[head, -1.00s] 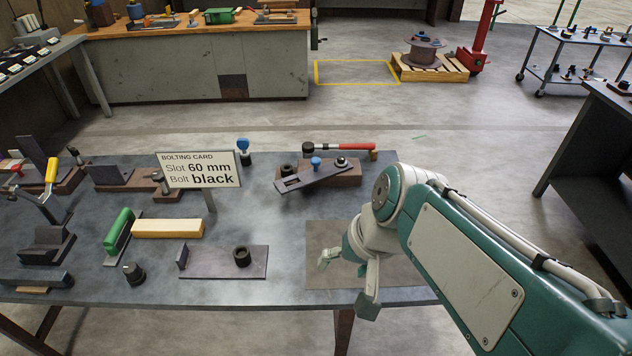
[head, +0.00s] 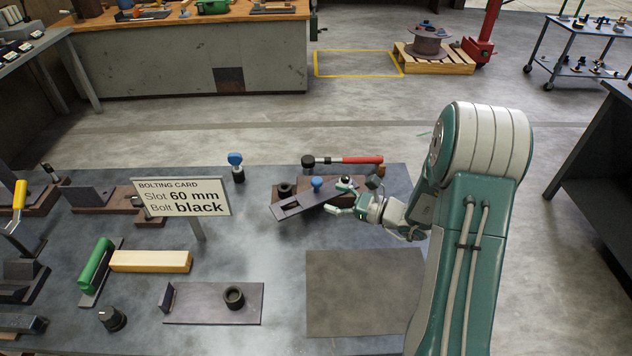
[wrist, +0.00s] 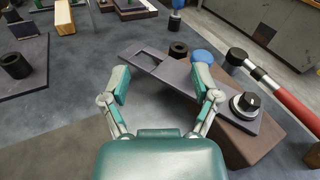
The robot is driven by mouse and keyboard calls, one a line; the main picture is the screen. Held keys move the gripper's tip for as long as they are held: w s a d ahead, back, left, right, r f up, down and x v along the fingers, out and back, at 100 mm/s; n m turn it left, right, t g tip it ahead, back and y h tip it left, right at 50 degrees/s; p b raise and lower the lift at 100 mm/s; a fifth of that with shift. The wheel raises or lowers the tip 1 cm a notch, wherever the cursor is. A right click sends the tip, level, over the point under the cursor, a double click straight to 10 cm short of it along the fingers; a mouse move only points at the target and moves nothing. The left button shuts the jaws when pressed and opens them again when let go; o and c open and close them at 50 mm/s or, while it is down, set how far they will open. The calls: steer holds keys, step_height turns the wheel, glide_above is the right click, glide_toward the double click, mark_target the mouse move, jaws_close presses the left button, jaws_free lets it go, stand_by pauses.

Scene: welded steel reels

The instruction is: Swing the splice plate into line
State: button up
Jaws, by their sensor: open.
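The splice plate (head: 288,208) is a dark flat bar with a slot near its left end. It lies askew across a brown block (wrist: 243,152), its slotted end jutting out over the bench towards the front left. My gripper (head: 347,198) is open at the plate's right end. In the wrist view my gripper (wrist: 163,72) has its fingers apart; the right one overlaps the plate, the left one is beside it. Contact cannot be told.
A card (head: 182,197) reads slot 60 mm, bolt black. A red-handled tool (head: 350,160) lies behind the block. A base plate with a black collar (head: 233,297) sits front left. A bare grey mat (head: 362,292) lies in front of my gripper.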

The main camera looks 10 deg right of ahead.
mark_target(321, 185)
steer(key=d+f+m+t, duration=0.1)
steer(key=w+d+f+m+t+h, duration=0.1)
steer(key=d, duration=0.1)
steer(key=w+d+f+m+t, duration=0.1)
steer(key=f, duration=0.1)
steer(key=shift+d+m+h, duration=0.25)
steer(key=shift+m+h, duration=0.15)
steer(key=shift+w, duration=0.15)
steer(key=x, duration=1)
steer(key=shift+w+a, duration=0.2)
steer(key=shift+a, duration=0.05)
